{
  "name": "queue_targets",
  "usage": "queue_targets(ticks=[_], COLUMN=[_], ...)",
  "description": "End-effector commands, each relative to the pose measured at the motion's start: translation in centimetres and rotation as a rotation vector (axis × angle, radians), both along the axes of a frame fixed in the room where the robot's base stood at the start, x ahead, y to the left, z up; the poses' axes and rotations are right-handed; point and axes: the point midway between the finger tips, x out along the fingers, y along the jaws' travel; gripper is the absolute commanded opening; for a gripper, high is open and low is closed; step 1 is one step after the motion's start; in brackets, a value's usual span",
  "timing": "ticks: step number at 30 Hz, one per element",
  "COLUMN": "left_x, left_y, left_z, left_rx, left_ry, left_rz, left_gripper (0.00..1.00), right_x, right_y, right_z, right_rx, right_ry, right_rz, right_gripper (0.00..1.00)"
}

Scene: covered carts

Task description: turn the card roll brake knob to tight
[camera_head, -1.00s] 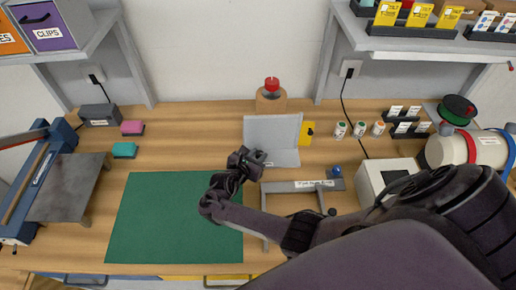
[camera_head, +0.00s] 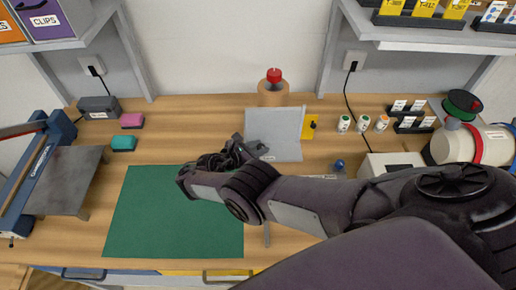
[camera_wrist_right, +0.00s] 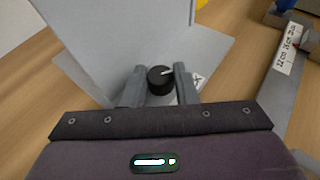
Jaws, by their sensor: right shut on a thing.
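A black round knob (camera_wrist_right: 161,79) with a white pointer line shows in the right wrist view. It sits at the foot of a grey upright plate (camera_wrist_right: 125,45), beside a partly hidden white label. My right gripper (camera_wrist_right: 159,84) has one finger on each side of the knob and is shut on it. The pointer slants up to the right in that view. In the head view my right gripper (camera_head: 257,147) is at the lower left of the grey plate stand (camera_head: 285,130), and the knob is hidden. My left gripper is not in view.
A grey labelled bar frame (camera_wrist_right: 282,70) stands close to the right of my gripper. Small bottles (camera_head: 363,123) and a white box (camera_head: 385,162) are to the right. The green mat (camera_head: 170,220) is bare.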

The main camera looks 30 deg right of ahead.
Motion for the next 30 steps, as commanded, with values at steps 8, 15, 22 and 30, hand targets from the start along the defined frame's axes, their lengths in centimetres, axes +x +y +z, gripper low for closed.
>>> queue_targets(ticks=[8,15,22,30], left_x=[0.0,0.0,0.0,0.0], left_y=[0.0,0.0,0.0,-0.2], left_z=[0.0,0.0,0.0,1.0], left_rx=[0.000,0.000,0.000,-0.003], left_ry=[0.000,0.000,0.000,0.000], left_rz=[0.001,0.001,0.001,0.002], left_gripper=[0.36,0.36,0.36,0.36], right_x=[0.1,0.1,0.0,-0.2], right_y=[0.0,0.1,0.2,-0.1], right_z=[0.2,0.2,0.1,0.6], right_rx=[-0.003,-0.001,0.002,0.003], right_ry=[-0.003,-0.002,0.001,0.002], right_rz=[-0.002,-0.001,-0.001,-0.001], right_gripper=[0.04,0.34,0.35,0.35])
